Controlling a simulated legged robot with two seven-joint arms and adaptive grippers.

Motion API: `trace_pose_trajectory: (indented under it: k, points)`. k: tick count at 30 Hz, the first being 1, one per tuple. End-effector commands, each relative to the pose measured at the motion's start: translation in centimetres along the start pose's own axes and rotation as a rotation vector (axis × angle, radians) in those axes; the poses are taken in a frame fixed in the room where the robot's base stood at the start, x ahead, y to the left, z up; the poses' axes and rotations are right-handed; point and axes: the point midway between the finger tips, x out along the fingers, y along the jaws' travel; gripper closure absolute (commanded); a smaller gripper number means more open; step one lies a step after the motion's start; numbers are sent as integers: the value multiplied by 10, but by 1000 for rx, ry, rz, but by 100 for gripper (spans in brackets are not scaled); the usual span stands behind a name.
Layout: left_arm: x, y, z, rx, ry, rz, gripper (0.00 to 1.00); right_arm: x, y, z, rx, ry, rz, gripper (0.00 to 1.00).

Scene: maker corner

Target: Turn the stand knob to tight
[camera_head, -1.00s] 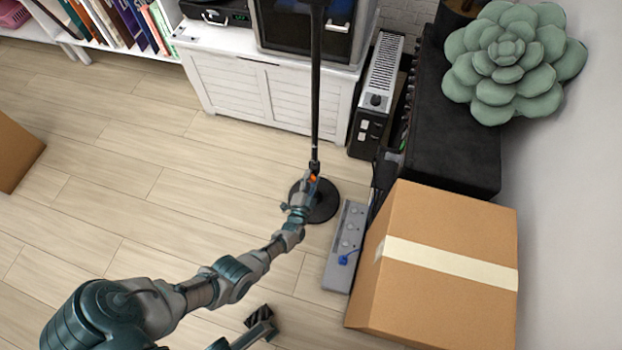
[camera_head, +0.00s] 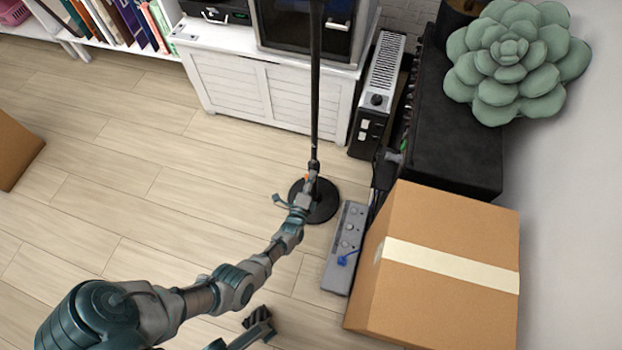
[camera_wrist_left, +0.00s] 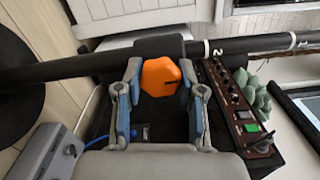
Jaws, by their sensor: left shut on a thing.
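The orange knob (camera_wrist_left: 160,77) of the stand sits on a dark collar on the pole in the left wrist view, with a dark line toward its right side. My left gripper (camera_wrist_left: 161,80) is shut on it, one finger at each side. In the head view my left gripper (camera_head: 307,190) is at the stand's black pole (camera_head: 315,100), low above the round black base (camera_head: 324,206). The knob is mostly hidden there. Part of what looks like my right gripper (camera_head: 260,323) shows at the bottom edge; its jaw state is unclear.
A grey power strip (camera_head: 344,245) with a blue plug lies right of the base, beside a cardboard box (camera_head: 440,265). A black heater-like unit (camera_head: 376,95) and white cabinet (camera_head: 240,95) stand behind.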

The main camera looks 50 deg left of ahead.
Motion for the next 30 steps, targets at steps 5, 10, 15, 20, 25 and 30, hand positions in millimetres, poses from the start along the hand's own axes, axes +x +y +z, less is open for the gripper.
trace_pose_trajectory:
  k: [5, 10, 15, 20, 25, 30]
  points:
    - [-4, 6, -8, 60, 15, 15, 96, 2, 0, 0, -1, 10, -3, 55]
    - [-4, 6, -8, 87, 16, 15, 96, 2, 0, -1, -1, 11, -2, 55]
    - [-5, 6, -8, 94, 16, 15, 96, 2, 0, -1, 0, 11, 1, 55]
    - [-5, 6, -8, 94, 17, 16, 97, 1, 0, -1, 0, 10, 4, 55]
    - [-5, 7, -7, 94, 16, 15, 42, 1, 0, -1, 0, 9, 5, 55]
    - [-3, 4, -4, 93, 10, 9, 36, 1, 1, -1, 0, 9, 5, 55]
